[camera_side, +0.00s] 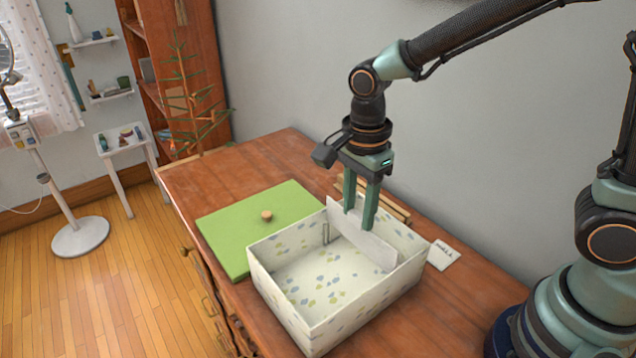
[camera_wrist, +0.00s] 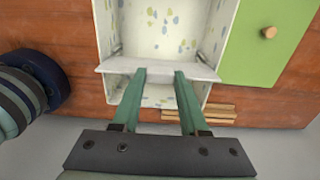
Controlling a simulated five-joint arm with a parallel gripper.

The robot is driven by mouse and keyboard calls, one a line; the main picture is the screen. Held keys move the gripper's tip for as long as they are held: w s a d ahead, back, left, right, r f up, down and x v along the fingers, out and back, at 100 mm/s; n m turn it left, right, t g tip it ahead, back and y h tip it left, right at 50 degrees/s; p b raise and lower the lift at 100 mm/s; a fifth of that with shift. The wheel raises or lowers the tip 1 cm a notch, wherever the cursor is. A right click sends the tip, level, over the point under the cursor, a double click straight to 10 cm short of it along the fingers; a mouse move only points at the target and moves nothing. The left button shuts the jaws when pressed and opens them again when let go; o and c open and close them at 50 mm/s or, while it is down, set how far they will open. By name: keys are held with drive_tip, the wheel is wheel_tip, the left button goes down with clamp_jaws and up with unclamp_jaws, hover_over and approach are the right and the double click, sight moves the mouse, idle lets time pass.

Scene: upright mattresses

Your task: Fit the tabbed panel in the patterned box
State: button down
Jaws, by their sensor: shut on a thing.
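The patterned box (camera_side: 338,318) is open-topped, white with blue and yellow marks, and stands on the wooden table. It also shows in the wrist view (camera_wrist: 160,32). My gripper (camera_side: 360,218) points down over the back part of the box and is shut on the white tabbed panel (camera_side: 372,248). In the wrist view the panel (camera_wrist: 158,69) spans across the box between its side walls, held near its middle. A slotted rail (camera_side: 325,233) shows on the inner left wall. Whether the panel's ends sit in slots or touch the floor, I cannot tell.
A green lid (camera_side: 228,226) with a round wooden knob (camera_side: 267,214) lies left of the box. Wooden strips (camera_wrist: 212,113) lie behind the box. A small white card (camera_side: 443,255) lies at its right. The table's front left is clear.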

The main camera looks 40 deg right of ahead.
drive_tip(key=shift+f, duration=3.55)
drive_tip(key=shift+c, duration=1.8)
unclamp_jaws()
drive_tip(key=shift+r, duration=0.1)
wheel_tip(320, 180, up, 12)
drive_tip(key=shift+f, duration=0.1)
drive_tip(key=shift+d, duration=0.1)
